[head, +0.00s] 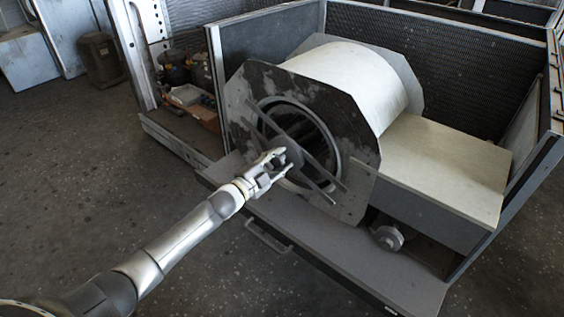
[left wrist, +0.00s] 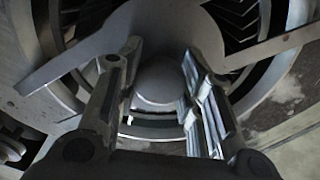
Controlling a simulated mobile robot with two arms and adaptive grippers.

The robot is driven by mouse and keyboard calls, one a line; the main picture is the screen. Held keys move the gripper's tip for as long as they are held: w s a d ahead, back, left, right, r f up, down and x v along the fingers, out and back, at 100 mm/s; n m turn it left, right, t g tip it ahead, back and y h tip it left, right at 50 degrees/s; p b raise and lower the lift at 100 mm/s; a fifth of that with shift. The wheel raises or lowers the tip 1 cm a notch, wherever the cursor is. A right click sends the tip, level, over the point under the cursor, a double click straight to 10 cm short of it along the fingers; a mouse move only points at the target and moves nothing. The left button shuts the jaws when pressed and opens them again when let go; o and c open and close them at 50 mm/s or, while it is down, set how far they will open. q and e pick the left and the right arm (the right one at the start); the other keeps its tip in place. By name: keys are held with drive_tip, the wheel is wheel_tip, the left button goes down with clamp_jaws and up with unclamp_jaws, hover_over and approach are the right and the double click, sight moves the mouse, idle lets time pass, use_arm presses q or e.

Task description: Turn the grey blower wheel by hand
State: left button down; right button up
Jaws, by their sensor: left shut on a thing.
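The blower housing has a pale rounded drum (head: 350,78) and a grey eight-sided front plate (head: 362,195) with a round opening. Inside the opening is the grey blower wheel (head: 293,152), with its hub in the middle and dark vanes around it; flat struts cross the opening. My left gripper (head: 276,166) is at the hub, in front of the opening. In the left wrist view, the two fingers of my left gripper (left wrist: 158,88) stand on either side of the round hub of the blower wheel (left wrist: 158,82). The gripper is shut on this hub. My right gripper is not in view.
The housing stands in an open metal cabinet with a dark panelled back wall (head: 455,75). A pale box-shaped duct (head: 445,165) joins the drum at right. A small round motor-like part (head: 388,237) sits below. The floor (head: 75,185) at left is clear.

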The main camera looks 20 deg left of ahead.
use_arm(q)
drive_tip(key=shift+m, duration=0.6)
drive_tip(key=shift+f+m, duration=0.1)
drive_tip(key=shift+m, duration=0.8)
drive_tip(key=shift+m+b, duration=0.3)
drive_tip(key=shift+m, duration=0.1)
drive_tip(key=shift+m+b, duration=0.5)
drive_tip(key=shift+m, duration=1.7)
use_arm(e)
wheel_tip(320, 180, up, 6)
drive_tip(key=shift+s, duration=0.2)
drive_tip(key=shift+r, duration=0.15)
use_arm(q)
drive_tip(key=c, duration=0.9)
unclamp_jaws()
drive_tip(key=shift+c, duration=0.2)
drive_tip(key=shift+s, duration=0.1)
